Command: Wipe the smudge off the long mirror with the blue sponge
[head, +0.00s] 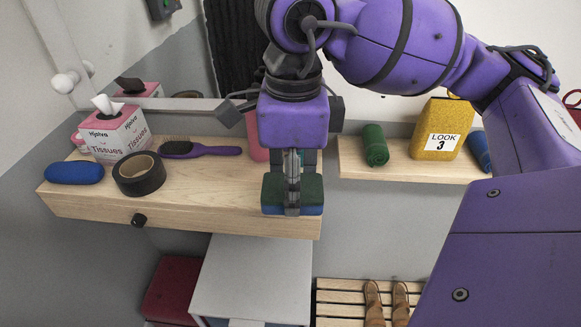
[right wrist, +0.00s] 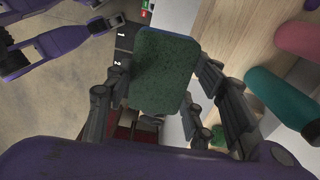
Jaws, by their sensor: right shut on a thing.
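The blue sponge (head: 312,210) with a green scouring face is gripped in my right gripper (head: 291,180). It is over the front edge of the wooden shelf in the head view; I cannot tell if it touches. In the right wrist view its green face (right wrist: 163,75) lies between the dark fingers (right wrist: 155,100). The mirror (head: 115,50) appears to be the pale-framed panel behind the shelf, reflecting the tissue box. My right arm hides part of it, and I see no clear smudge.
On the wooden shelf (head: 210,215) are a tissue box (head: 115,135), black tape (head: 139,174), a purple hairbrush (head: 195,150), a blue case (head: 74,172) and a pink object (head: 257,145). Shoes (head: 400,300) stand below.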

